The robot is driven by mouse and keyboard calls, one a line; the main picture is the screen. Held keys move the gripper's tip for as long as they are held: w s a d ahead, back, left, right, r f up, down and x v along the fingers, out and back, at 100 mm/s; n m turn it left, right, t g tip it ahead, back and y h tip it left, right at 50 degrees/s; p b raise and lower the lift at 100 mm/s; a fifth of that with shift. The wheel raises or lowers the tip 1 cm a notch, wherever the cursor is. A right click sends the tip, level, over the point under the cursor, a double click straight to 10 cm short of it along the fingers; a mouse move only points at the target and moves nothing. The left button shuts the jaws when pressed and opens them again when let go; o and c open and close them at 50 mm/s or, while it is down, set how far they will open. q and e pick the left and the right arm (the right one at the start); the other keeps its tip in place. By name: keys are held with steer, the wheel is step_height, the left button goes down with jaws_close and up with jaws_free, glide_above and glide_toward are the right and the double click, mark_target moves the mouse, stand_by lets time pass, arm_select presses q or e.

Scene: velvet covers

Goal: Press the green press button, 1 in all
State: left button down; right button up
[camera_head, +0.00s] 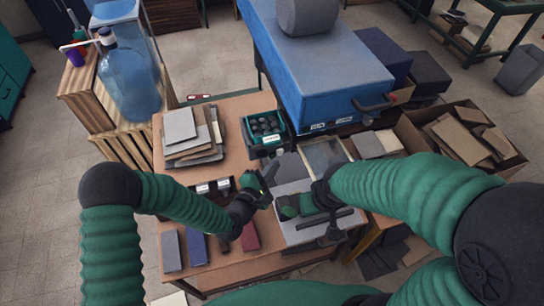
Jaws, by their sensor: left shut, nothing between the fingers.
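My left gripper (268,181) reaches in from the left over the table, beside the pale grey box; it is shut and empty. My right gripper (297,207) is at the end of the arm from the right, above that box; its fingers are too dark and small to read. A small green rounded piece (289,206) shows there; I cannot tell whether it is the green press button or part of my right gripper. No other green button can be made out, and both arms hide parts of the table.
The brown table (215,257) holds stacked grey sheets (187,132), a green bin (262,147) of dark pieces and coloured blocks (196,247). The pale grey box (298,231) lies under my grippers. A blue case (318,65) stands behind; a cardboard box (408,128) is at right.

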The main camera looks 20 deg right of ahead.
arm_select(q)
steer(key=shift+w, duration=0.25)
steer(key=shift+d, duration=0.1)
steer(key=shift+w+r, duration=0.1)
steer(key=shift+w, duration=0.45)
stand_by(0.8)
steer(key=shift+s, duration=0.95)
steer(key=s, duration=0.5)
